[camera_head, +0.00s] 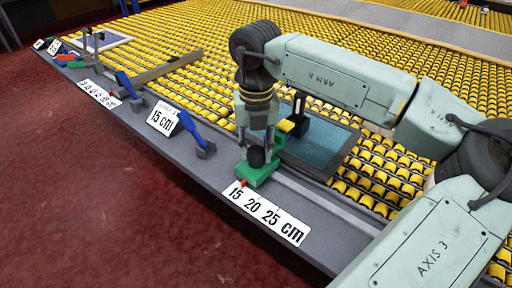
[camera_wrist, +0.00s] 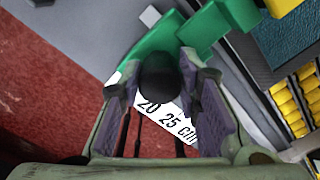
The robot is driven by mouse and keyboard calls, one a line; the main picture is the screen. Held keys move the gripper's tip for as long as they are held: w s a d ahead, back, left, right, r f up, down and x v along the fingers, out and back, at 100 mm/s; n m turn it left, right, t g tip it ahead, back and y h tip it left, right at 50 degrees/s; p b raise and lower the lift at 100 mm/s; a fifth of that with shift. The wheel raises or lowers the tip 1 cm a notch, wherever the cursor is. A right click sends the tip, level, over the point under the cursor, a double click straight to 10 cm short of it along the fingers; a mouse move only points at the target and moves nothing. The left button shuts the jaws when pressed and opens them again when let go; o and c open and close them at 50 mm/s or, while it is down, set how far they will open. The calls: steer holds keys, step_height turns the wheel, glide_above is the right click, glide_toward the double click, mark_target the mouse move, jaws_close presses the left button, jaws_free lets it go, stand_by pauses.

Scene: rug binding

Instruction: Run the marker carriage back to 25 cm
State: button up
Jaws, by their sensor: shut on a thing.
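The green marker carriage (camera_head: 262,176) sits on the rail at the grey table edge, and its green body also shows in the wrist view (camera_wrist: 202,28). Its small red pointer (camera_head: 243,183) is near the 15 end of the white scale plate (camera_head: 266,213), which reads 15, 20, 25 cm. My gripper (camera_head: 256,148) is over the carriage with its fingers on both sides of the round black knob (camera_wrist: 160,77). It is shut on this knob. The knob and fingers hide part of the scale in the wrist view.
A teal rug piece (camera_head: 318,146) lies on the yellow roller bed (camera_head: 388,165) right beside the carriage. Further left along the edge stand a blue-handled clamp (camera_head: 190,127) and another 15 cm plate (camera_head: 163,119). The rail beyond the carriage toward 25 looks clear.

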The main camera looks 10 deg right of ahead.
jaws_close()
steer(key=shift+s+d, duration=0.1)
steer(key=shift+d, duration=0.05)
steer(key=s+d+b, duration=0.1)
steer(key=s+d, duration=0.1)
steer(key=s+d+b, duration=0.1)
steer(key=s+d, duration=0.1)
steer(key=s, duration=0.1)
steer(key=s+d+b, duration=0.2)
steer(key=s, duration=0.1)
stand_by(0.3)
steer(key=o, duration=1)
jaws_free()
steer(key=shift+d, duration=0.1)
